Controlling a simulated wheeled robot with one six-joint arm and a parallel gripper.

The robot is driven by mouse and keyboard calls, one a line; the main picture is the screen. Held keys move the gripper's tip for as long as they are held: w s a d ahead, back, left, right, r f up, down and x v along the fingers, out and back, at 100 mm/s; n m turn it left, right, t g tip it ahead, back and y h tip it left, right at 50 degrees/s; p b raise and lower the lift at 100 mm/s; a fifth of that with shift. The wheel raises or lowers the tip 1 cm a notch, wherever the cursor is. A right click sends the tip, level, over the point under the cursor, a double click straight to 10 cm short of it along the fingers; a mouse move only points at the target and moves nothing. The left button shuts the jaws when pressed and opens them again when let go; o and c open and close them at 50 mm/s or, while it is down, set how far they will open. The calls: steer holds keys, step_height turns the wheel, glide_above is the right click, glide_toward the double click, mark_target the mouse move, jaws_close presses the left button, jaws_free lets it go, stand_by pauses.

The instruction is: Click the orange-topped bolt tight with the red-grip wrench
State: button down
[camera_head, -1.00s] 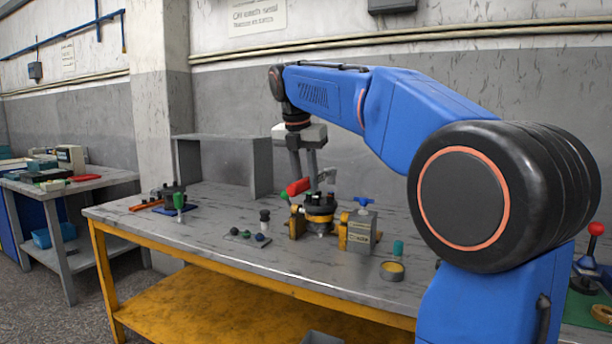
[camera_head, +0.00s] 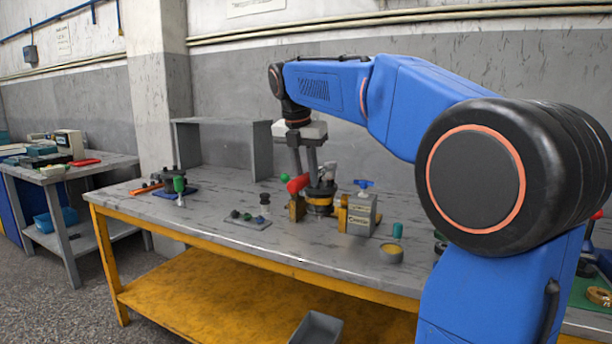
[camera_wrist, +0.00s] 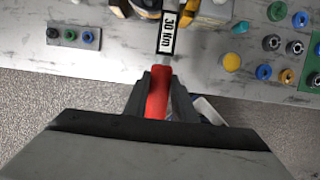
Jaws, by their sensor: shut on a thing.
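My gripper (camera_head: 312,178) is shut on the red grip of the wrench (camera_head: 297,184), over the middle of the workbench. In the wrist view the red grip (camera_wrist: 157,95) sits between the fingers, and the shaft with a "30 Nm" label points to the top edge, where its head is cut off. The hydraulic motor (camera_head: 319,207), dark on top with a yellow band, stands right below the gripper in the head view. The orange-topped bolt cannot be made out; fingers and wrench cover part of the motor's top. Whether the wrench touches a bolt cannot be told.
A grey block with a blue handle (camera_head: 363,208) stands right of the motor. A grey shelf (camera_head: 262,152) stands behind. The front left bench top is clear.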

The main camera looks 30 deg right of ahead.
steer(key=shift+f, duration=0.2)
stand_by(0.4)
steer(key=shift+s+f, duration=0.1)
steer(key=shift+f, duration=0.4)
stand_by(0.6)
steer(key=shift+f, duration=0.25)
steer(key=shift+a+f, duration=0.1)
steer(key=shift+f, duration=0.2)
steer(key=shift+a, duration=0.1)
stand_by(0.3)
steer(key=shift+w+a+m, duration=0.15)
steer(key=shift+w+m, duration=0.15)
steer(key=shift+w, duration=0.15)
steer(key=shift+w+a+h, duration=0.2)
steer(key=shift+w+h, duration=0.1)
steer(key=shift+w+a+m, duration=0.15)
steer(key=shift+w+m, duration=0.15)
steer(key=shift+m, duration=0.2)
steer(key=shift+w+a, duration=0.15)
steer(key=shift+w, duration=0.15)
